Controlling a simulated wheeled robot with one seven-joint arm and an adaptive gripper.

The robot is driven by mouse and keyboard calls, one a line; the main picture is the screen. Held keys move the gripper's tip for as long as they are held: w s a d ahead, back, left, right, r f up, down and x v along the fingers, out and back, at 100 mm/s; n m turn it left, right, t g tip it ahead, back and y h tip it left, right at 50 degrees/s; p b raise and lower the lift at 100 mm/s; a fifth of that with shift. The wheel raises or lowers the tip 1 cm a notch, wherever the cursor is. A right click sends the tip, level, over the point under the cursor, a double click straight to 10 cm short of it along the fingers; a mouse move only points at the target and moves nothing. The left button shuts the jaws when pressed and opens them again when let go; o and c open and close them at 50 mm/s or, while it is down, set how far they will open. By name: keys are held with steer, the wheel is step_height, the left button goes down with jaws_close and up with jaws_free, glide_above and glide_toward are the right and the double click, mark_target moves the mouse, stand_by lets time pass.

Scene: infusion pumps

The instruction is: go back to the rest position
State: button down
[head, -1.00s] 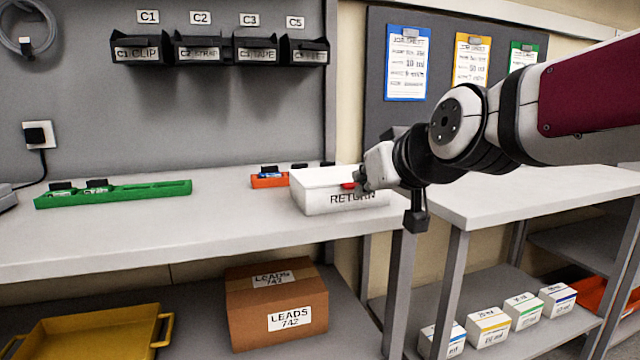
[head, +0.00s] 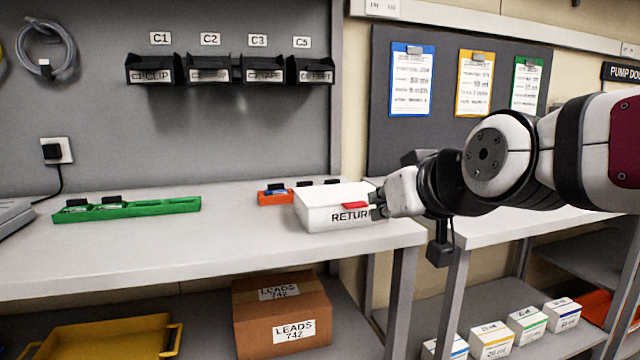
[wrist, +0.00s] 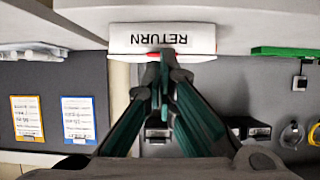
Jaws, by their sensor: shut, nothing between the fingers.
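My gripper (head: 378,203) is shut and empty at the right front of the white RETURN box (head: 318,214) in the head view. The box stands on the right end of the left bench and has a red patch (head: 355,205) near its front upper edge. In the wrist view, which is upside down, my gripper (wrist: 164,56) points at the front of the RETURN box (wrist: 125,40). I cannot tell whether the fingertips touch the box.
A green tray (head: 160,207) and an orange tray (head: 272,198) lie on the left bench (head: 200,245). Black bins (head: 210,72) hang on the wall. A carton (head: 255,325) and a yellow tray (head: 110,335) are on the shelf below.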

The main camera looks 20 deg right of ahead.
steer(key=s+a+f+g, duration=0.2)
steer(key=s+f+g, duration=0.25)
steer(key=s, duration=0.55)
steer(key=s+a+f+g, duration=0.1)
steer(key=s+f+g, duration=0.4)
steer(key=s, duration=0.4)
steer(key=s+a+f+g, duration=0.25)
steer(key=s+f, duration=0.35)
steer(key=s, duration=0.4)
step_height(320, 180, up, 32)
steer(key=d+t+p, duration=0.1)
steer(key=t+p, duration=0.2)
steer(key=p, duration=2.7)
steer(key=shift+w, duration=0.2)
steer(key=shift+d, duration=0.1)
